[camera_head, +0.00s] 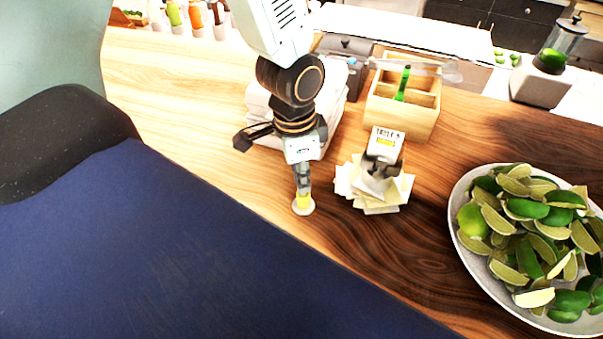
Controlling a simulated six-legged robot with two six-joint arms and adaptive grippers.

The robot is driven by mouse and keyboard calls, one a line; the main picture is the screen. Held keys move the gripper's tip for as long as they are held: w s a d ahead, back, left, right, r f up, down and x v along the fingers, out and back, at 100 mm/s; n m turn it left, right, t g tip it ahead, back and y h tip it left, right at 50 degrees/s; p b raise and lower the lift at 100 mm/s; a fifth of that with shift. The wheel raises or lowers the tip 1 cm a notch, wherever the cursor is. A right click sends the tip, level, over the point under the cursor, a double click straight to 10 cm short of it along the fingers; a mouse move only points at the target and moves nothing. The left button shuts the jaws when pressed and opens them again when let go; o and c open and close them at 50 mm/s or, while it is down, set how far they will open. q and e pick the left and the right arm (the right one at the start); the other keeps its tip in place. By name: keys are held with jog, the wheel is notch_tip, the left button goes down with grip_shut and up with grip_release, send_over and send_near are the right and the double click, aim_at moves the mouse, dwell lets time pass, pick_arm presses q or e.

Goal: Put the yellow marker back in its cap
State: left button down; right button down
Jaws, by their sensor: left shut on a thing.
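My left gripper (303,183) points straight down over the wooden counter and is shut on a small yellow piece (303,201), which looks like the yellow marker or its cap. The yellow piece stands upright on a small pale round base (303,209) on the counter. The fingers hide its upper part, so I cannot tell marker from cap or whether the two are joined. My right gripper is not in view.
A wooden box (413,118) with compartments holds an upright green marker (403,83). Right of my gripper, a small sign holder (383,151) stands on scattered paper notes (350,184). A large bowl (456,215) of limes fills the right. White folded cloths (262,103) lie behind my gripper.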

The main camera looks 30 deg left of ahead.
pick_arm(q)
jog(key=shift+f+b, duration=0.5)
jog(key=shift+f, duration=0.5)
dwell(0.7)
jog(key=c, duration=1.3)
grip_release()
jog(key=shift+o, duration=0.6)
jog(key=o, duration=0.4)
